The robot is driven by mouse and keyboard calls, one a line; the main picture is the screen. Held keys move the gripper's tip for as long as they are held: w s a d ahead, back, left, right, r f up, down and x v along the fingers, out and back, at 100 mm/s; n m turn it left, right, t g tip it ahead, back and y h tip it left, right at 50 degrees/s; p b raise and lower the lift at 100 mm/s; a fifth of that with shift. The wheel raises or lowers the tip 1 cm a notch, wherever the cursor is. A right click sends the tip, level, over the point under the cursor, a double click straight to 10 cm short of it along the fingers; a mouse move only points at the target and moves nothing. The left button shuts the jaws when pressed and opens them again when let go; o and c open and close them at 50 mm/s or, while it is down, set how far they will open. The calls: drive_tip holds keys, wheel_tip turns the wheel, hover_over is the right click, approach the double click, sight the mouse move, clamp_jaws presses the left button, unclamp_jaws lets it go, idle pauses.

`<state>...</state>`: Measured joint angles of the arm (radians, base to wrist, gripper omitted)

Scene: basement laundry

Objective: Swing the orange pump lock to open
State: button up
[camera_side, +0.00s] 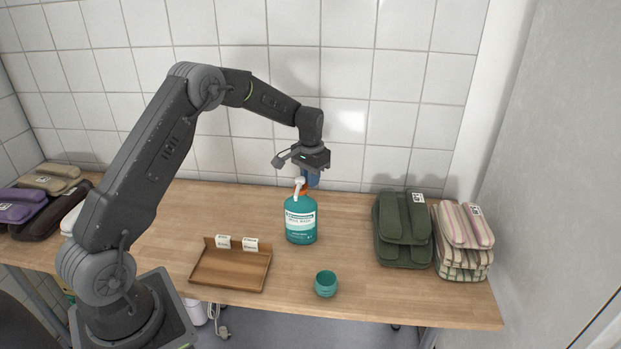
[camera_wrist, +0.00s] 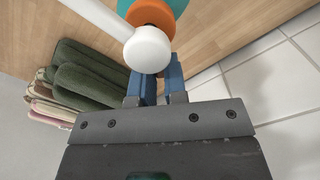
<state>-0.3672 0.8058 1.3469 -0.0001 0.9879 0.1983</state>
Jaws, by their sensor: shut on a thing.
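The teal pump bottle (camera_side: 301,225) stands upright on the wooden table, with a white pump head (camera_side: 299,184) on top. The orange pump lock (camera_wrist: 150,12) is a collar below the white pump head, which also shows large in the wrist view (camera_wrist: 147,50). My gripper (camera_side: 313,183) reaches down at the bottle's neck from behind and to the right. Its blue fingers (camera_wrist: 158,85) are beside the collar, shut on part of the orange lock. The exact contact is hidden behind the white pump head.
A shallow wooden tray (camera_side: 229,273) with two labels lies left of the bottle. A small teal cup (camera_side: 326,284) stands near the front edge. Green (camera_side: 403,246) and striped (camera_side: 463,241) stacks stand at right. The tiled wall (camera_side: 400,120) is close behind.

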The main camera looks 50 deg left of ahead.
clamp_jaws()
drive_tip(key=shift+s+a+n, duration=0.1)
drive_tip(key=shift+a+n, duration=0.2)
drive_tip(key=shift+n, duration=0.5)
drive_tip(key=shift+s+a+n, duration=0.1)
drive_tip(key=shift+a+n, duration=0.15)
drive_tip(key=shift+n, duration=0.55)
drive_tip(key=o, duration=0.7)
unclamp_jaws()
wheel_tip(320, 180, up, 14)
